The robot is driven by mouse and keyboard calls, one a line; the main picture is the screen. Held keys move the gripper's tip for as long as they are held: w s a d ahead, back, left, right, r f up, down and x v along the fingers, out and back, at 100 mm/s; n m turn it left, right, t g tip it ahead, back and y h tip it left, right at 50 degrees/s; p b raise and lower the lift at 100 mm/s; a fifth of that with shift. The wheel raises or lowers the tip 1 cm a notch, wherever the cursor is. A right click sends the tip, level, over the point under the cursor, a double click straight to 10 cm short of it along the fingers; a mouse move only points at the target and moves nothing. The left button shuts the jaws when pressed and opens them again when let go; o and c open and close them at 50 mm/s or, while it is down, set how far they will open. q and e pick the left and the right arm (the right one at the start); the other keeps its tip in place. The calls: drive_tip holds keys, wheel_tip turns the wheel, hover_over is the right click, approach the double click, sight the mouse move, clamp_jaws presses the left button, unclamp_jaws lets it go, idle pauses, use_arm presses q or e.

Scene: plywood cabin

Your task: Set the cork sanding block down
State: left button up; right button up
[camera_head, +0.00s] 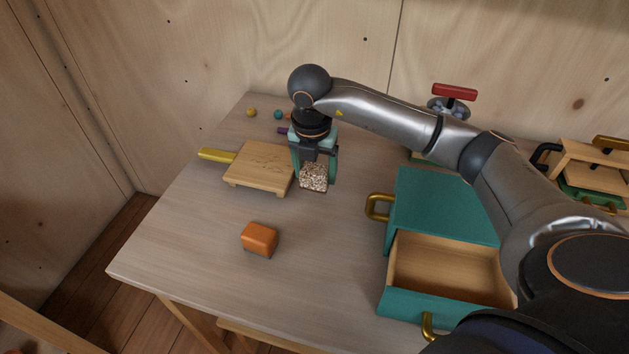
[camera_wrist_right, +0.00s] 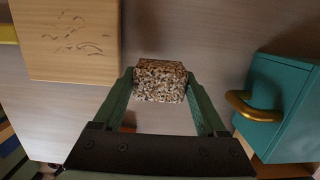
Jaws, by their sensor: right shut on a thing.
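The cork sanding block (camera_head: 314,177) is a speckled brown and white block in the middle of the table. My right gripper (camera_head: 316,172) points down over it and is shut on it. In the right wrist view the cork block (camera_wrist_right: 161,81) sits between the fingertips of my right gripper (camera_wrist_right: 163,85). The block is close to the tabletop; I cannot tell whether it touches. My left gripper is not in view.
A wooden board (camera_head: 259,166) with a yellow handle stands just left of the block. An orange block (camera_head: 260,238) lies nearer the front. A teal cabinet (camera_head: 440,205) with an open, empty drawer (camera_head: 447,270) stands to the right. The table's front left is clear.

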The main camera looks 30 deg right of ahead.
sight(314, 182)
drive_tip(key=shift+w+d+f, duration=0.1)
drive_tip(key=shift+w+f, duration=0.25)
drive_tip(key=shift+f, duration=1.6)
drive_tip(key=shift+f, duration=0.25)
drive_tip(key=o, duration=1.3)
drive_tip(key=shift+r, duration=0.1)
drive_tip(key=shift+r, duration=0.1)
drive_tip(key=r, duration=0.4)
drive_tip(key=s+a+r, duration=0.1)
drive_tip(key=r, duration=0.7)
drive_tip(key=shift+s+a+p, duration=0.15)
drive_tip(key=shift+a+p, duration=0.05)
drive_tip(key=shift+p, duration=0.1)
